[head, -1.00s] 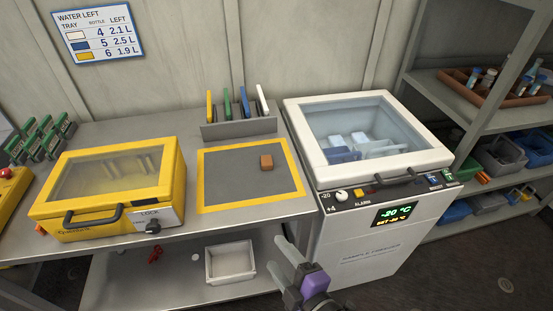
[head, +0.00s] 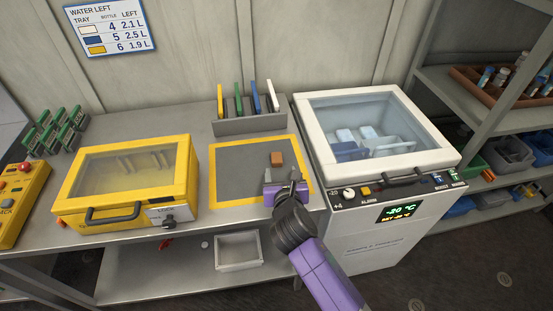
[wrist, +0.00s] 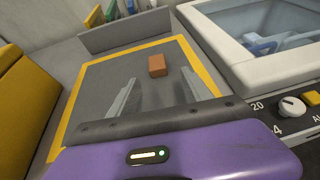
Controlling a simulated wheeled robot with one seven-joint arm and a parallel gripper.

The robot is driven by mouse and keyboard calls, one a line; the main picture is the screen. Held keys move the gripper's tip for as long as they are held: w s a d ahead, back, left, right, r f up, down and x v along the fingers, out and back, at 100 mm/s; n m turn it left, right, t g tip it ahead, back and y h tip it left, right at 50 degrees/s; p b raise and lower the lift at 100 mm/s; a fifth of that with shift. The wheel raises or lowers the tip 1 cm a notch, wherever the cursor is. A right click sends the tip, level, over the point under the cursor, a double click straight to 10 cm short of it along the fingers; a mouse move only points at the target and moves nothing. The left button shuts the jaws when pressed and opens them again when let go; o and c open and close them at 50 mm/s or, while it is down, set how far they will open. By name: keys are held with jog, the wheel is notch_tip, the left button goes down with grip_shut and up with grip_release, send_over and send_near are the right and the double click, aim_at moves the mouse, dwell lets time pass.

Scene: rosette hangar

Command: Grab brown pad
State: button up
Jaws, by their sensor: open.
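The brown pad (head: 277,158) is a small block on the grey mat with a yellow border (head: 233,172) on the bench. In the wrist view both grey fingers of my gripper (wrist: 155,95) are spread over the mat. Nothing hides the pad.
A yellow box with a clear lid (head: 128,178) stands left of the mat. A white freezer (head: 380,175) stands close on the right. A grey rack (head: 249,125) with coloured plates is behind the mat. A white tray (head: 238,250) sits on the lower shelf.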

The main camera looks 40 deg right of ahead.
aim_at(277, 163)
jog(key=x, duration=0.6)
jog(key=shift+w+a+f, duration=0.1)
jog(key=shift+w+f, duration=0.05)
jog(key=shift+w, duration=0.2)
jog(key=shift+c, duration=0.5)
grip_shut()
